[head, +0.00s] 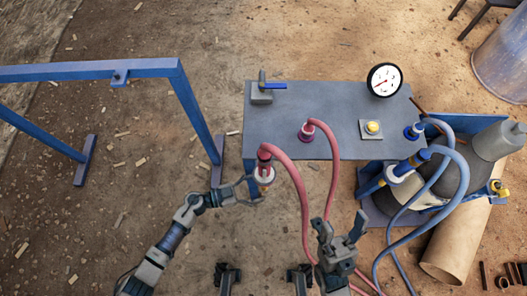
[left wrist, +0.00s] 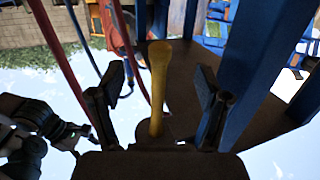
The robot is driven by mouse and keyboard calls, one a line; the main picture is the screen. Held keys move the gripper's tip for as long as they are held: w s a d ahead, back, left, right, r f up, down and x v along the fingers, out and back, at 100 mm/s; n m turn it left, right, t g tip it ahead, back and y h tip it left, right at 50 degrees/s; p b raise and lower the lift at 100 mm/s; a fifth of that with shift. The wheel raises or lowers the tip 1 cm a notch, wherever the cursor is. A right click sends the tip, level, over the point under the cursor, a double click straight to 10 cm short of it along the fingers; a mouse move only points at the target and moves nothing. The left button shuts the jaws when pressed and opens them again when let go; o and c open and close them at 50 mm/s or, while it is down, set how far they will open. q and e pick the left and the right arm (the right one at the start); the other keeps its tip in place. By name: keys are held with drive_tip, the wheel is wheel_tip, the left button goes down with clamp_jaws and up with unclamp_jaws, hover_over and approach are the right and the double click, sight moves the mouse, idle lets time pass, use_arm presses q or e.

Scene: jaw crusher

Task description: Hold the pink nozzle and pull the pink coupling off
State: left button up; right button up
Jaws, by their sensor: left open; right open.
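The pink coupling (head: 265,155) is a dark red and pink hose end. It sits on top of the pale, pink-ringed nozzle (head: 264,174) left of the grey table, and the two look joined. My left gripper (head: 256,188) is open around or beside the nozzle's lower part; contact cannot be told. In the left wrist view its open fingers (left wrist: 158,100) show either side of a yellow bar (left wrist: 158,85), and the nozzle cannot be made out clearly. My right gripper (head: 341,232) is open and empty, lower right of the nozzle, near the pink hoses.
The grey table (head: 275,105) carries a second pink hose connector (head: 306,133), a blue-handled valve (head: 270,87), a yellow button (head: 373,127) and a gauge (head: 384,80). Blue hoses (head: 460,180) and the crusher stand right. A blue frame (head: 190,110) stands left. Pink hoses (head: 302,195) hang between my arms.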

use_arm(q)
drive_tip(key=shift+x, duration=1.1)
drive_tip(key=shift+r, duration=0.15)
clamp_jaws()
idle(0.4)
